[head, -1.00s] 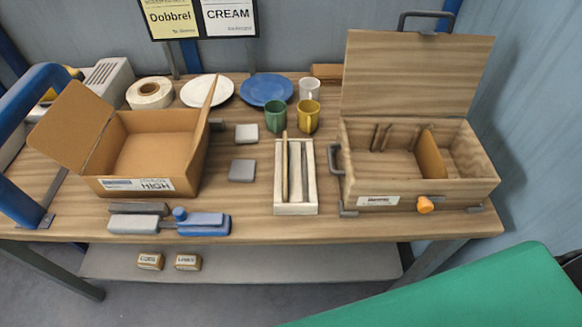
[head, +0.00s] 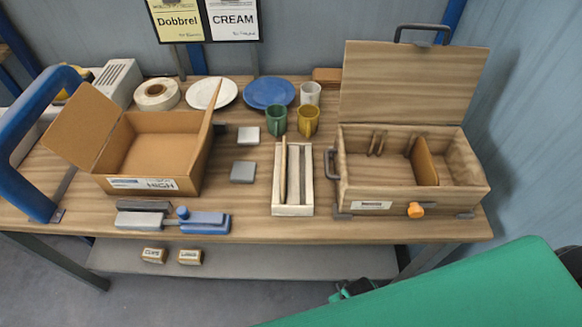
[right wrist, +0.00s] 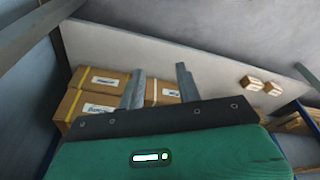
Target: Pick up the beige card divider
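My right gripper's two fingers stand apart and empty in the right wrist view (right wrist: 160,82). In the head view only a dark green part low by the shelf shows near my green arm, well below and in front of the box. My left gripper is not in view.
An open cardboard box (head: 150,186) stands at the left. A narrow tray (head: 292,211), mugs (head: 277,118) and plates (head: 269,93) stand between the boxes. The wooden box's lid (head: 410,85) is raised. Labelled cartons (right wrist: 100,78) show in the right wrist view.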

